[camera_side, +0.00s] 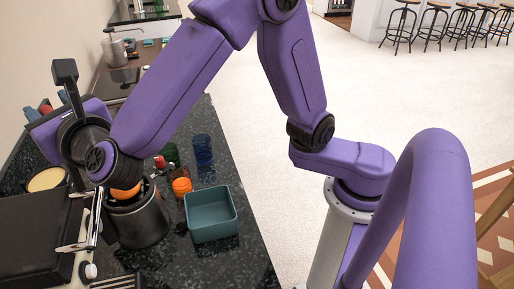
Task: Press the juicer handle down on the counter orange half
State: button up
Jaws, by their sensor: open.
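The juicer has a dark grey cylindrical pot (138,222) on the counter, in the lower left of the side view. An orange half (125,193) shows on top of the pot, partly covered by my wrist. A black lever (66,76), which looks like the juicer handle, stands raised above and behind my wrist. Where it joins the juicer is hidden. My arm reaches down from the upper right, its wrist joint beside the lever and just above the orange half. I cannot make out my gripper's fingers; they seem hidden by the wrist.
A teal open bin (211,214) stands right of the pot. A black machine (30,238) with chrome parts crowds the front left. The dark counter (215,262) is bare at front right.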

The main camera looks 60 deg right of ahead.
jog(key=s+a, duration=0.4)
jog(key=s, duration=1.3)
jog(key=w+d+f+m+g+h, duration=0.1)
jog(key=d+f+m+g, duration=0.35)
jog(key=d, duration=0.45)
jog(key=w+d+f+m+g+h, duration=0.1)
jog(key=d+f+m+g, duration=0.3)
jog(key=d, duration=0.6)
jog(key=s+d+f+m+g+y, duration=0.2)
jog(key=s+d+f+m+g, duration=0.2)
jog(key=s+d+m, duration=0.1)
jog(key=s+d+f+m+g+y, duration=0.3)
jog(key=s+d+f+m+g, duration=0.1)
jog(key=s+m, duration=0.4)
jog(key=shift+s+d+g+y, duration=0.3)
jog(key=shift+d+g, duration=0.25)
jog(key=shift+d, duration=0.6)
jog(key=shift+m, duration=0.25)
